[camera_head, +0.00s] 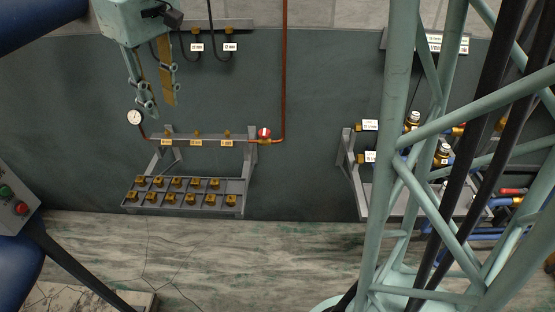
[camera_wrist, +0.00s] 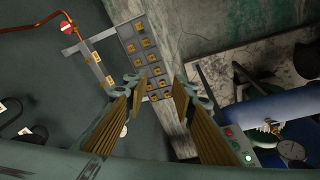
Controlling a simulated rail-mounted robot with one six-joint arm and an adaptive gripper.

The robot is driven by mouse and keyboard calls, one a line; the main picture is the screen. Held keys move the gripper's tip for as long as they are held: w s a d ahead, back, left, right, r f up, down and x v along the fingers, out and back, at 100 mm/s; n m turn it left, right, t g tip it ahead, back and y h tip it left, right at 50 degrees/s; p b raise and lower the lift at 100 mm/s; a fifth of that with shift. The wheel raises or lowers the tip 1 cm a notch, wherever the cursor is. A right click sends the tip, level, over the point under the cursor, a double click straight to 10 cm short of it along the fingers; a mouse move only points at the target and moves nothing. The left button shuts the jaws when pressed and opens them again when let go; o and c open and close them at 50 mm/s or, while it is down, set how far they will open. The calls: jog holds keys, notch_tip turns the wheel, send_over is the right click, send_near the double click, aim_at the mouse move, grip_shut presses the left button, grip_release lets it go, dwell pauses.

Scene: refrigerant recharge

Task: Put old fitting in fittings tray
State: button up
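The fittings tray (camera_head: 243,200) is a grey sloped rack with two rows of small brass fittings, below the pipe at the left wall. The far right place of its back row looks bare. It also shows in the wrist view (camera_wrist: 127,32), beyond my fingers. My gripper (camera_head: 161,108) hangs above and left of the tray, pointing down. In the wrist view its two fingers (camera_wrist: 166,88) stand wide apart, and I see nothing held between them. Brass fittings (camera_head: 196,135) with labels sit on the pipe bracket above the tray. I cannot tell which fitting is the old one.
A round gauge (camera_head: 135,117) and a red-capped valve (camera_head: 264,133) sit at the ends of the pipe. Labelled hoses (camera_head: 230,47) hang on the wall above. A second bracket (camera_head: 348,160) with valves stands right, partly behind a green lattice column. Floor in front is clear.

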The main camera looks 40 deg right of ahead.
jog(key=s+d+r+m+t, duration=0.1)
jog(key=s+d, duration=0.3)
jog(key=s, duration=1.3)
jog(key=s+d+r+m, duration=0.1)
jog(key=s+d+m, duration=0.2)
jog(key=s, duration=1.4)
jog(key=shift+d+m+t, duration=0.4)
jog(key=shift+w, duration=0.2)
jog(key=shift+r, duration=0.1)
notch_tip(320, 180, up, 7)
jog(key=p, duration=0.4)
